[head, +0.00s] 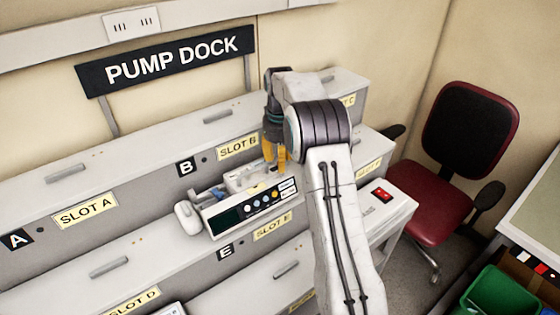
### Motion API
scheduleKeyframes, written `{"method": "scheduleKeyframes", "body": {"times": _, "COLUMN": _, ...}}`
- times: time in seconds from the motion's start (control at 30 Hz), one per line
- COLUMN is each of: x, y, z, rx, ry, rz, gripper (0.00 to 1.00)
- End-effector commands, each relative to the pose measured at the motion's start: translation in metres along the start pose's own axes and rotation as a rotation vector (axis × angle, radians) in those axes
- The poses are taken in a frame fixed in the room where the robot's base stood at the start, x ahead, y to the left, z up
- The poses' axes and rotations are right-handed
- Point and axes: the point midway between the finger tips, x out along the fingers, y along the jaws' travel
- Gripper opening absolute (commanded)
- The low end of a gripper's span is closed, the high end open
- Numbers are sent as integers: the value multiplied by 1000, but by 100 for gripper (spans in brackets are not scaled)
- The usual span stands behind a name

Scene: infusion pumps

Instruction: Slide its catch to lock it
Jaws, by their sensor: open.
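A pale infusion pump (252,210) with a dark screen and a row of coloured buttons sits on the dock's middle step, between the SLOT B label (238,147) above and the SLOT E label (272,226) below. My gripper (275,156) points down over the back right of the pump, its yellow fingertips apart and holding nothing visible. Whether they touch the pump cannot be told. Small grey bars that look like catches lie on other steps, such as one above slot A (66,172) and one above slot B (217,117). The pump's own catch cannot be made out clearly.
A PUMP DOCK sign (180,60) stands behind the stepped dock. A white cart top with a red switch (381,195) is right of my arm. A dark red chair (455,150) and a green bin (497,292) are further right.

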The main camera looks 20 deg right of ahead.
Motion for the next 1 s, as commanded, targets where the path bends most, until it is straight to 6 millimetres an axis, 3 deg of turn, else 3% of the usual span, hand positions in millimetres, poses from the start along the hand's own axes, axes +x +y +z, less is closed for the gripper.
{"method": "scheduleKeyframes", "body": {"times": 0.4, "x": 4, "y": 0, "z": 0, "rx": -1, "ry": 0, "rz": 0, "gripper": 41}}
{"method": "scheduleKeyframes", "body": {"times": 0.87, "x": 4, "y": 0, "z": 0, "rx": -1, "ry": 0, "rz": 0, "gripper": 0}}
{"method": "scheduleKeyframes", "body": {"times": 1.0, "x": 4, "y": 0, "z": 0, "rx": -1, "ry": 0, "rz": 0, "gripper": 0}}
